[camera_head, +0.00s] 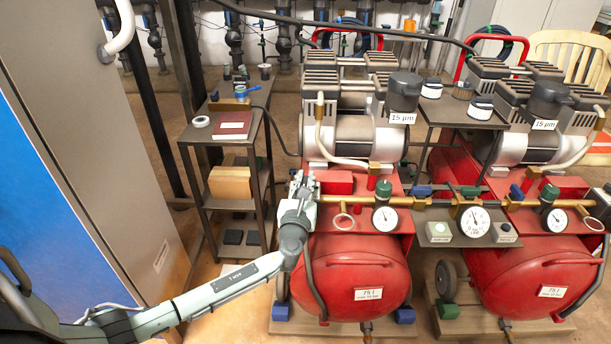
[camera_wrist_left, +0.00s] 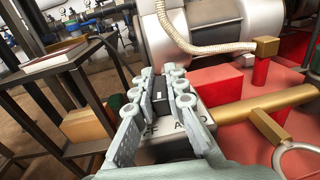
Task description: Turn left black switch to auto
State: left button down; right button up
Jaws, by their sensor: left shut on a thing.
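My left gripper (camera_head: 303,185) is at the left end of the brass pipe, in front of the left red compressor. In the left wrist view, its fingers (camera_wrist_left: 164,85) are shut on a black switch (camera_wrist_left: 160,94), one on each side. The switch sits on a light grey box (camera_wrist_left: 200,128) with partly hidden lettering. The fingers cover much of the switch, so I cannot tell its exact setting. In the head view the gripper hides this switch. My right gripper is not in view.
A brass pipe (camera_head: 345,201) with gauges (camera_head: 474,221) runs right from the gripper; it also shows in the left wrist view (camera_wrist_left: 262,103). Another small grey box (camera_head: 503,233) with a black knob is farther right. A shelf rack (camera_head: 204,190) stands at left, beside a tall grey cabinet (camera_head: 100,130).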

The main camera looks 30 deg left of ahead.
pick_arm(q)
jog(key=n+g+y, duration=0.1)
jog(key=n+y, duration=0.1)
jog(key=shift+d+y, duration=0.1)
jog(key=shift+y, duration=0.3)
jog(key=shift+n+g+y, duration=0.9)
jog(key=shift+y, duration=0.1)
jog(key=shift+n+g+y, duration=0.7)
jog(key=shift+g+y, duration=0.1)
jog(key=shift+y, duration=0.2)
jog(key=shift+s+a+n+g+y+b, duration=0.1)
jog(key=shift+a+n+g+y+b, duration=0.1)
jog(key=shift+n+g+y+b, duration=0.75)
pick_arm(e)
jog(key=shift+p+v, duration=0.3)
jog(key=shift+v, duration=0.8)
pick_arm(q)
jog(key=shift+g, duration=0.45)
pick_arm(e)
jog(key=shift+d, duration=0.15)
pick_arm(q)
jog(key=c, duration=1.5)
grip_release()
jog(key=shift+c, duration=0.2)
